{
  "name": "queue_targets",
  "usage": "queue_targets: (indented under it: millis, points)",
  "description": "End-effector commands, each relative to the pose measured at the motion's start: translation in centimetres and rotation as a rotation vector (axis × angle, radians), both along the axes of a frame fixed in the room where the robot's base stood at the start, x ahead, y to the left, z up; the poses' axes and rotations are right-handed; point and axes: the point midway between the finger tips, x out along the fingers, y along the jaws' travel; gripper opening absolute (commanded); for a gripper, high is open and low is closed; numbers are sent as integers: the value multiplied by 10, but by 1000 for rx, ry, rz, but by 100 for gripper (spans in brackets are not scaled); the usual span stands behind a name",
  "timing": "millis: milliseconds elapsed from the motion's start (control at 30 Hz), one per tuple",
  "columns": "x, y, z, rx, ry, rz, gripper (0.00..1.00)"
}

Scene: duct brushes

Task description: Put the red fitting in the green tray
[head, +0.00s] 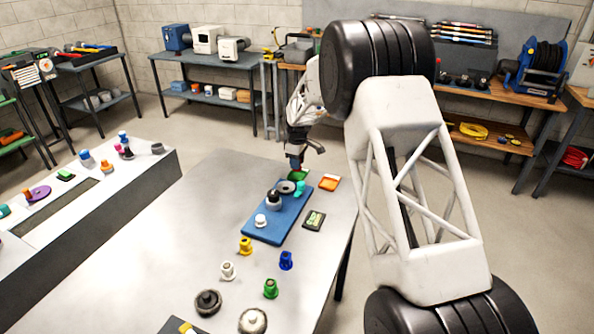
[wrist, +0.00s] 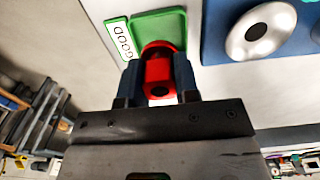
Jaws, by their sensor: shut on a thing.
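In the wrist view my gripper (wrist: 160,85) is shut on the red fitting (wrist: 159,70), which sits between its two dark fingers. The green tray (wrist: 146,24) lies just past the fitting, with a white "GOOD" label beside it. The fitting overlaps the tray's near edge in this view; I cannot tell its height above it. In the head view my gripper (head: 296,163) is over the green tray (head: 300,173) at the far end of the table. The red fitting is hidden there by the gripper.
A blue board (head: 262,229) with several parts stands close to the tray; its edge shows in the wrist view (wrist: 213,52). An orange tray (head: 330,182) is right of the green one. Yellow (head: 246,246), blue (head: 286,260) and green (head: 270,288) fittings stand nearer on the table.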

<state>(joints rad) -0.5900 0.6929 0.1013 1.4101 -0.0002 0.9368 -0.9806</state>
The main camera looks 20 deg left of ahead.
Motion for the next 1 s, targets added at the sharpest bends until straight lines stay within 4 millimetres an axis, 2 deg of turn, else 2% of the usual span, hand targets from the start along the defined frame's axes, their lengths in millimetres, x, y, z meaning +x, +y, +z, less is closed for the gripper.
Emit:
queue_targets:
  millis: [167, 500, 933, 967, 1000]
  points:
    - [0, 0, -5, 0, 1, 0, 4]
    - [0, 0, -36, -1, 1, 0, 4]
    - [0, 0, -39, 0, 0, 0, 4]
    - [0, 0, -40, 0, 0, 0, 31]
    - [0, 0, -39, 0, 0, 0, 37]
